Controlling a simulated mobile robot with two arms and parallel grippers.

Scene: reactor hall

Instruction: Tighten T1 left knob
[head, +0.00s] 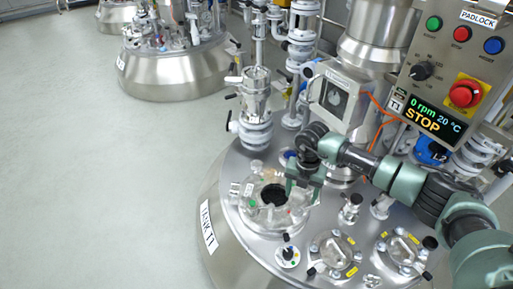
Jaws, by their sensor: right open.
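Tank T1 (218,205) is a large steel vessel with its label on the left side. A round hatch (250,212) on its lid shows a dark opening in the middle and small fittings around its rim. A pale knob-like fitting (256,166) stands at the hatch's back edge. I cannot tell which fitting is the left knob. My right gripper (303,190) points down at the right edge of the hatch, with its fingers apart and nothing seen between them. I cannot tell if it touches a fitting; my gripper hides part of that rim. My left gripper is out of view.
A control panel (449,75) at the upper right reads "0 rpm 20 °C STOP". A valve column (256,100) rises behind the hatch. Two round sight glasses (334,245) (402,250) stand at the front right of the lid. The floor (90,180) at the left is clear.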

